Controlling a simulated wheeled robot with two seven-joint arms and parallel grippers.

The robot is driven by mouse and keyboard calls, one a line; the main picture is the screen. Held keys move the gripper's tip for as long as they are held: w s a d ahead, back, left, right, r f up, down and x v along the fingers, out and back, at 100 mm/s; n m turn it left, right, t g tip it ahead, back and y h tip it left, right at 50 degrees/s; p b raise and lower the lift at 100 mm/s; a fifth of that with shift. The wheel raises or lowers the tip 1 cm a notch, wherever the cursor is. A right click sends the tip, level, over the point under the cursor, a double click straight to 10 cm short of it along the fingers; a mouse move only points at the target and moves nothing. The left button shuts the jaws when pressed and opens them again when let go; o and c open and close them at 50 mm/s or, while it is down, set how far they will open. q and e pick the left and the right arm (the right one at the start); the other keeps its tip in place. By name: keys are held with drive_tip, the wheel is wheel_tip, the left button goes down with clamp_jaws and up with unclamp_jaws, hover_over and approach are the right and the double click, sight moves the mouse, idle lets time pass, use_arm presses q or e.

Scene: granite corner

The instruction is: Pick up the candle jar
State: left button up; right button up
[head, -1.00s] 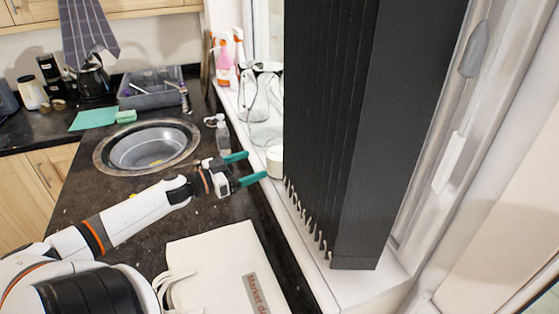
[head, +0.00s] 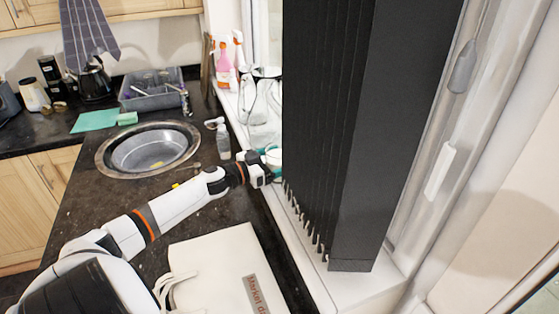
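The candle jar (head: 274,159), small and whitish, stands on the white windowsill beside the dark blind. My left gripper (head: 270,161) is at the jar, with its teal fingers apart and the jar between them. The gripper and its fingers hide much of the jar. I cannot tell whether the fingers press on it or still have a gap. My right gripper is not in view.
The tall dark blind (head: 325,120) stands close to the right of the jar. Glass jugs (head: 262,105) and spray bottles (head: 225,62) stand behind it on the sill. A soap bottle (head: 223,140), a sink (head: 150,150) and a cloth bag (head: 215,270) are on the counter.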

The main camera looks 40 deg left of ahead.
use_arm(q)
drive_tip(key=shift+w, duration=0.15)
drive_tip(key=shift+d, duration=0.1)
drive_tip(key=shift+c, duration=0.3)
drive_tip(key=c, duration=0.9)
drive_tip(key=shift+r, duration=0.1)
